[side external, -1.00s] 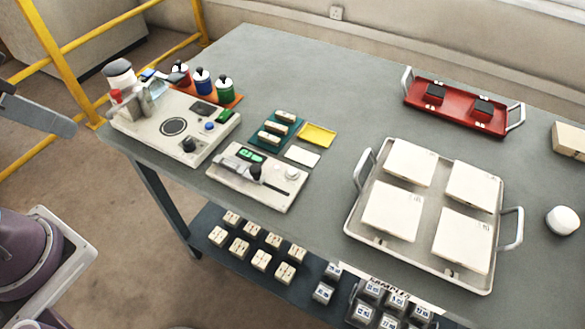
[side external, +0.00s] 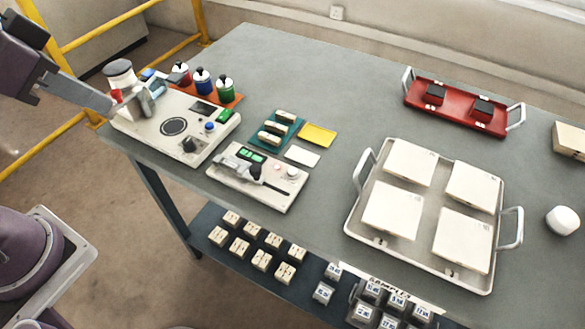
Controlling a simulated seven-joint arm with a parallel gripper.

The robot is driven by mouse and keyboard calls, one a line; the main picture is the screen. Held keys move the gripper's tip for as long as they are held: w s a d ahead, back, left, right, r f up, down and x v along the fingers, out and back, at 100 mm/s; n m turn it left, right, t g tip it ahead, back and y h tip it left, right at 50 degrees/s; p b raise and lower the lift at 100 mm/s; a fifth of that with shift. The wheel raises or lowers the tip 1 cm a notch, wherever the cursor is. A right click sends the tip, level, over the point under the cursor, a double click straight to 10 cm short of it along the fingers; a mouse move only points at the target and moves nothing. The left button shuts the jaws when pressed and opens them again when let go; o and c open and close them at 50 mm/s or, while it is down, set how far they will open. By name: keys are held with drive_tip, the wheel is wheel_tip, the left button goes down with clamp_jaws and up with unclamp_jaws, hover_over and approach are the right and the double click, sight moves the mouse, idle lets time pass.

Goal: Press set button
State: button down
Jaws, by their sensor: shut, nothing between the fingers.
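My gripper (side external: 108,104) reaches in from the left, with its shut tip beside the red part (side external: 116,95) at the left end of the larger cream tester (side external: 148,129). Whether the tip touches it is unclear. The tester carries a round black-ringed disc, a black knob (side external: 189,145), a blue button (side external: 210,127), a green switch (side external: 225,116) and a dark display. A smaller cream unit (side external: 228,177) in front has a green display (side external: 250,155), a black-knobbed lever (side external: 255,171) and a pale round button (side external: 292,173). No label is readable, so I cannot tell which is the set button.
Red, blue and green-marked bottles (side external: 202,82) stand behind the tester. A teal tray (side external: 273,142), yellow card (side external: 318,134) and white card (side external: 302,156) lie mid-table. A tile tray (side external: 357,228) and red tray (side external: 455,117) are right. The back middle is clear.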

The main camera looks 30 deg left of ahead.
drive_tip(key=w+d+f+m, duration=0.2)
drive_tip(key=w+d+m, duration=0.1)
drive_tip(key=w, duration=0.5)
drive_tip(key=m+t+h, duration=0.2)
drive_tip(key=m+h, duration=0.1)
drive_tip(key=m, duration=0.6)
hover_over(288, 173)
wheel_tip(288, 173, down, 12)
drive_tip(key=shift+d+f, duration=0.1)
drive_tip(key=shift+f, duration=0.05)
drive_tip(key=shift+f, duration=4.35)
drive_tip(key=shift+f, duration=0.1)
drive_tip(key=shift+f, duration=0.3)
